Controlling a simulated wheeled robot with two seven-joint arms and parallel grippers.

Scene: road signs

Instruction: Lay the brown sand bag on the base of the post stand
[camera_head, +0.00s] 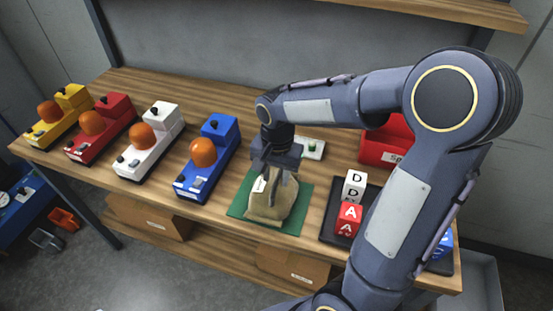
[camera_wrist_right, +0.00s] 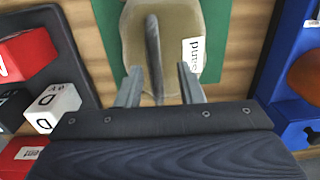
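The brown sand bag (camera_head: 268,203) rests on a green mat (camera_head: 240,204) near the table's front edge, with a white label on its side. It also shows at the top of the right wrist view (camera_wrist_right: 135,45), with a narrow grey upright strip along its middle. My right gripper (camera_head: 276,178) is over the bag, fingers pointing down. In the wrist view the fingers (camera_wrist_right: 160,87) are spread, one on each side of the strip, with gaps showing. Whether they touch the bag cannot be told. I cannot make out a post stand. My left gripper is out of view.
Yellow (camera_head: 54,117), red (camera_head: 98,130), white (camera_head: 148,143) and blue (camera_head: 207,160) units with orange domes stand to the left. To the right are a dark tray (camera_head: 330,233) with letter blocks (camera_head: 349,217) and a red bin (camera_head: 378,150). Wood between them is narrow.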

